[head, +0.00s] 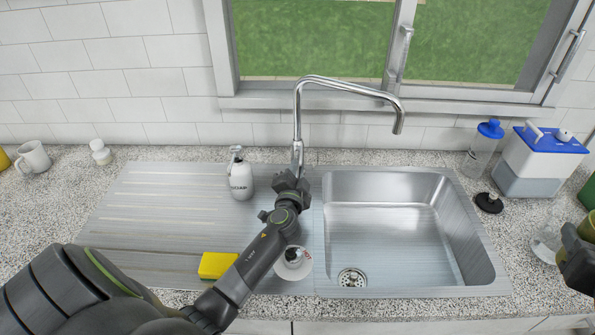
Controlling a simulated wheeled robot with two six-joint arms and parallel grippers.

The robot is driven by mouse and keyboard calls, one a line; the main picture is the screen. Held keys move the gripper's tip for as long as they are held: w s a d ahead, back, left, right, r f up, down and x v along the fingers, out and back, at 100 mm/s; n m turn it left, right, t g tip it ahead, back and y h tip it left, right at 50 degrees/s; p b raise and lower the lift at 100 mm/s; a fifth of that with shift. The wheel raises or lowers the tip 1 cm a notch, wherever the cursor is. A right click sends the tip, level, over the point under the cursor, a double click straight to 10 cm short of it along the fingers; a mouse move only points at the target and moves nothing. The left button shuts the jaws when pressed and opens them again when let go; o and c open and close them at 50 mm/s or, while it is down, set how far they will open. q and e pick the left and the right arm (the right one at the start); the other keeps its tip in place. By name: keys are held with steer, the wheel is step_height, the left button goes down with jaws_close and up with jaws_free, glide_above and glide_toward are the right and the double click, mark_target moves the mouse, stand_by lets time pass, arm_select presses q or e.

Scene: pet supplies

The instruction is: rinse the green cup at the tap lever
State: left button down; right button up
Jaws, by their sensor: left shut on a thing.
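The chrome tap (298,115) stands behind the sink, its spout reaching right over the basin. My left gripper (290,181) is at the foot of the tap, shut on the tap lever, which its fingers mostly hide. No water shows below the spout. An olive-green piece (588,228), probably the green cup, is cut off by the right edge of the head view. Part of my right gripper (575,255) is beside it, dark and also cut off. I cannot tell whether its fingers close on the green piece.
The steel basin (385,225) is empty. A white soap bottle (240,178), a yellow sponge (217,265) and a white round dish (293,263) are on the drainboard. A black plug (488,203), clear bottle (482,150) and blue-lidded box (540,160) stand right. A mug (34,158) is left.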

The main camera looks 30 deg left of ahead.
arm_select(q)
steer(key=r+g+p, duration=0.1)
steer(key=p, duration=0.3)
steer(key=shift+r, duration=0.2)
arm_select(e)
step_height(320, 180, up, 4)
steer(key=shift+r, duration=0.15)
arm_select(q)
steer(key=shift+w+h+p, duration=0.1)
steer(key=shift+h+p, duration=0.2)
steer(key=shift+p, duration=0.45)
steer(key=shift+f+g, duration=0.1)
steer(key=shift+g, duration=0.2)
arm_select(e)
steer(key=shift+r, duration=0.7)
arm_select(q)
steer(key=c, duration=1.4)
jaws_free()
steer(key=shift+o, duration=0.2)
